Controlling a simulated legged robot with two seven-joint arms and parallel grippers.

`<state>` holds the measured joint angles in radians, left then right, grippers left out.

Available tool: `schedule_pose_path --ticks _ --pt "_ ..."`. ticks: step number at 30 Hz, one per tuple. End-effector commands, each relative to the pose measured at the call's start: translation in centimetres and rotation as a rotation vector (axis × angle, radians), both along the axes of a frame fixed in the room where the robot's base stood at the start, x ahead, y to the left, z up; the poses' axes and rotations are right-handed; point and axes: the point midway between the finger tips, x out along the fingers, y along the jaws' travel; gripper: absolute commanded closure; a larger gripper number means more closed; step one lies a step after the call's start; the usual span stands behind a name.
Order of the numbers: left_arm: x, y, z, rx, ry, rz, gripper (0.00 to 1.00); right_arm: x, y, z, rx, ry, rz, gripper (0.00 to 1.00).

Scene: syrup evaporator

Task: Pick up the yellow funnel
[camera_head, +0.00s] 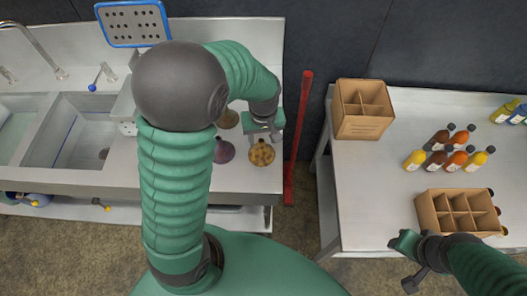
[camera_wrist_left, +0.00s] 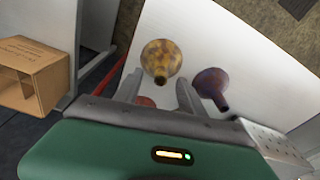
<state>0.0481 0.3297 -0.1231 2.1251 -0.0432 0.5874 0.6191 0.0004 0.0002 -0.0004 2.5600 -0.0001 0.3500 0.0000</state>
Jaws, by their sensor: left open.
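The yellow funnel (camera_head: 262,154) lies on the metal counter near its right end. It also shows in the left wrist view (camera_wrist_left: 161,56), spout pointing toward my gripper. My left gripper (camera_head: 263,130) is open and sits just behind the funnel in the head view. In the left wrist view its two fingers (camera_wrist_left: 158,92) stand apart, with the spout tip near the gap between them. Contact cannot be told. My right gripper (camera_head: 405,258) is at the front edge of the right table; its jaw state is unclear.
A purple funnel (camera_head: 223,151) lies close left of the yellow one. A red post (camera_head: 298,140) stands right of the counter. Cardboard boxes (camera_head: 364,125) and several bottles (camera_head: 437,141) are on the right table.

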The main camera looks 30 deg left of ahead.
Motion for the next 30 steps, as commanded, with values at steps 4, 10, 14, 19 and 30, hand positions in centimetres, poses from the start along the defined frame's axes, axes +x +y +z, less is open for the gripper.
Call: schedule_pose_path --ticks 4,10,14,19,30 --pt "0.4 0.1 -2.8 0.0 0.007 0.002 0.53 0.0 0.0 0.3 0.0 0.0 0.001 0.57" --pt "0.7 -0.1 -4.0 0.003 0.0 -0.001 0.53 0.0 0.0 0.3 0.0 0.0 0.001 0.57" --pt "0.6 -0.2 -3.9 0.004 0.001 -0.002 0.54 0.0 0.0 0.3 0.0 0.0 0.001 0.57" --pt "0.6 0.0 -3.9 0.001 0.0 0.0 0.76 0.0 0.0 0.3 0.0 0.0 0.0 0.57" --pt "0.6 0.1 -4.0 0.002 0.003 0.0 1.0 0.0 0.0 0.3 0.0 0.0 0.001 0.57"
